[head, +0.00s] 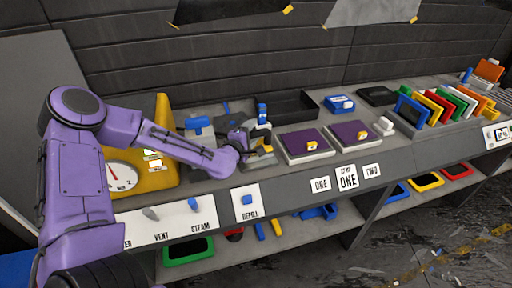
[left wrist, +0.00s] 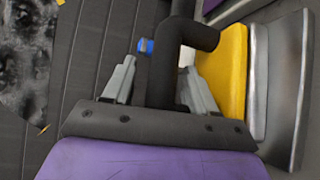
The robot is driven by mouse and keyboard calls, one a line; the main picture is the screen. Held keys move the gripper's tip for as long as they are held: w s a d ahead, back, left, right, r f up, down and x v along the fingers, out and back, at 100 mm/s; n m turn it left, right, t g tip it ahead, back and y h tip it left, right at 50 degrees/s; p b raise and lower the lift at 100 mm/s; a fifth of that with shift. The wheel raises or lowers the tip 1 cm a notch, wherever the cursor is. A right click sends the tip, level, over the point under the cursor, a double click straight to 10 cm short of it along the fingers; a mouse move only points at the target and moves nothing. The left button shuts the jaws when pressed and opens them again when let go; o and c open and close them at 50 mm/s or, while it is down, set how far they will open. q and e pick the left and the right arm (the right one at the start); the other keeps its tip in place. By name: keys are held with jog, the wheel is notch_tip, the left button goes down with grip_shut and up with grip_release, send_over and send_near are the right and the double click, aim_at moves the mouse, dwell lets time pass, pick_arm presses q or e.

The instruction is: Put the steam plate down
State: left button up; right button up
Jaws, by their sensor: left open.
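The steam plate (head: 265,149) is at the middle of the counter in the head view, with a yellow body and a grey metal face. In the left wrist view its yellow body (left wrist: 232,70) and metal plate lie at the right, and its black handle (left wrist: 172,65) bends between my fingers. My left gripper (head: 244,138) is at the handle; in the left wrist view the fingers (left wrist: 160,82) stand open on either side, with gaps visible. The plate appears to sit on a grey base on the counter; its underside is hidden. My right gripper is not in view.
Two purple-topped pads (head: 304,143) lie right of the plate. A yellow machine with a dial (head: 122,177) stands left, behind my arm. A black tray (head: 286,105) is behind. A rack of coloured cards (head: 445,103) stands right. The counter's front carries labels and knobs (head: 193,204).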

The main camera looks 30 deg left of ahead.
pick_arm(q)
grip_shut()
